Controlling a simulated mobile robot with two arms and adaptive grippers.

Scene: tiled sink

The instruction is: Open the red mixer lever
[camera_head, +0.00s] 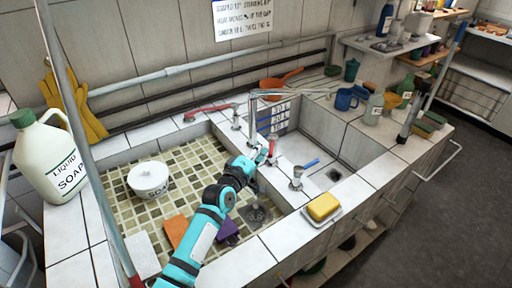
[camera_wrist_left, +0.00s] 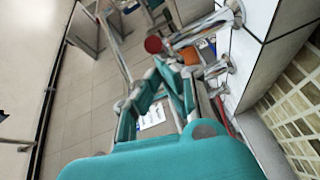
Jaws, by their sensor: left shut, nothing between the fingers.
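A red lever (camera_head: 207,109) lies nearly level at the back edge of the sink, left of the chrome tap (camera_head: 252,112). A second, short red part (camera_head: 271,146) stands on the divider between the basins. My left gripper (camera_head: 262,156) is shut and empty, right beside this red part; I cannot tell whether they touch. A blue lever (camera_head: 310,164) sits on a chrome base further forward on the divider. In the left wrist view the shut teal fingers (camera_wrist_left: 175,85) point toward chrome fittings, with a round red end (camera_wrist_left: 153,44) close by. My right gripper is not in view.
The left basin holds a white soap pot (camera_head: 148,179), an orange sponge (camera_head: 177,230) and a purple cloth (camera_head: 228,231). A yellow sponge (camera_head: 323,206) sits on the front rim. A soap jug (camera_head: 48,160) stands at the left. The right basin looks clear.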

